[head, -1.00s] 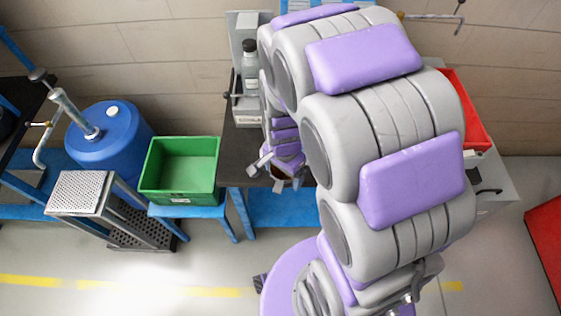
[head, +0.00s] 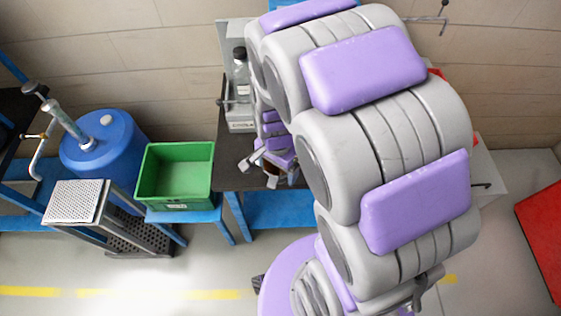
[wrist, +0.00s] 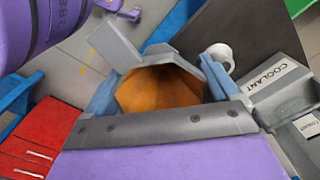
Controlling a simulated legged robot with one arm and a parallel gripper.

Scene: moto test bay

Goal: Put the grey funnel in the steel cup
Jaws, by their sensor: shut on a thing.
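My gripper (head: 272,163) is at the dark table's left front part in the head view, partly behind my arm. In the wrist view my gripper (wrist: 162,82) fills the middle, with blue-grey sides around an orange-brown hollow. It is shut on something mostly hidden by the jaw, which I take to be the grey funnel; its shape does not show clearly. A small pale round-rimmed thing (wrist: 219,55) shows just beyond the jaw's right side, against the dark tabletop. I cannot tell whether it is the steel cup. No cup can be made out in the head view.
The dark table (head: 232,178) has a grey coolant box (wrist: 277,84) and a dark-capped bottle (head: 240,66) at its back. A green crate (head: 146,190) stands left of it, then a blue drum (head: 105,150). A red cabinet (head: 545,235) is at the right. Floor in front is clear.

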